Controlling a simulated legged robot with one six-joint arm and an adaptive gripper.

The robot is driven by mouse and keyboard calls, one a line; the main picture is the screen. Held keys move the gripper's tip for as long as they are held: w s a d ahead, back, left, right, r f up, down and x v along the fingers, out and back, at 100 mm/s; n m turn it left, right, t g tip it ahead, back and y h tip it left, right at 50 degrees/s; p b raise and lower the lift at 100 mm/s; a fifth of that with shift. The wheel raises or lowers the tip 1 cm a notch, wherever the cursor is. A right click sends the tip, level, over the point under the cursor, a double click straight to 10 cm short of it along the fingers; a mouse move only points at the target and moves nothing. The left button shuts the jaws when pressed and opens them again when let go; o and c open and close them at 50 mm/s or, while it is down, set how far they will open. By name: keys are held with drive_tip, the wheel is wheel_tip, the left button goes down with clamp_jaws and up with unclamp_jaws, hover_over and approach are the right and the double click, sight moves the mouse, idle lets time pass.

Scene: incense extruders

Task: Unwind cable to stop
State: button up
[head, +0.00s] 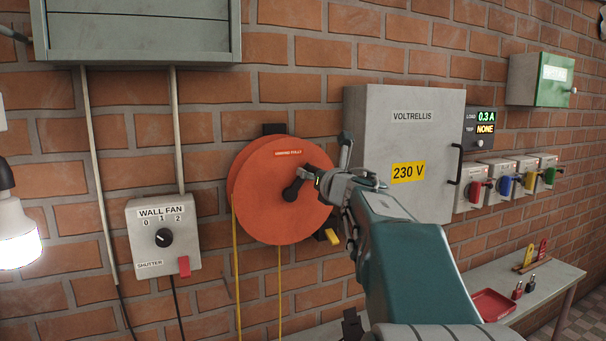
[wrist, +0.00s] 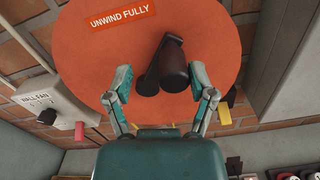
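The orange cable reel (head: 275,200) is mounted on the brick wall, with yellow cable (head: 237,275) hanging down from it in the head view. In the wrist view the reel (wrist: 215,40) fills the upper middle, with a label reading "UNWIND FULLY" (wrist: 122,15). Its dark crank handle (wrist: 173,65) sticks out from the face. My gripper (wrist: 165,88) is open, with one finger on each side of the handle and visible gaps between. In the head view my gripper (head: 332,170) is at the reel's right side and partly hides the crank (head: 293,190).
A grey "WALL FAN" box (head: 163,238) is left of the reel. A grey "VOLTRELLIS" cabinet (head: 440,145) stands close on the right. A small yellow part (head: 332,237) sits at the reel's lower right. A shelf (head: 530,288) with a red tray (head: 492,304) is lower right.

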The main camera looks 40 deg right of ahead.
drive_tip(key=shift+w+d+f, duration=0.1)
drive_tip(key=shift+w+d, duration=0.05)
drive_tip(key=shift+w, duration=0.25)
drive_tip(key=shift+w+d+f, duration=0.15)
drive_tip(key=shift+d, duration=0.95)
drive_tip(key=shift+c, duration=0.7)
drive_tip(key=c, duration=0.6)
drive_tip(key=shift+a, duration=0.4)
clamp_jaws()
drive_tip(key=shift+a, duration=0.15)
drive_tip(key=shift+n, duration=0.3)
drive_tip(key=shift+a, duration=0.15)
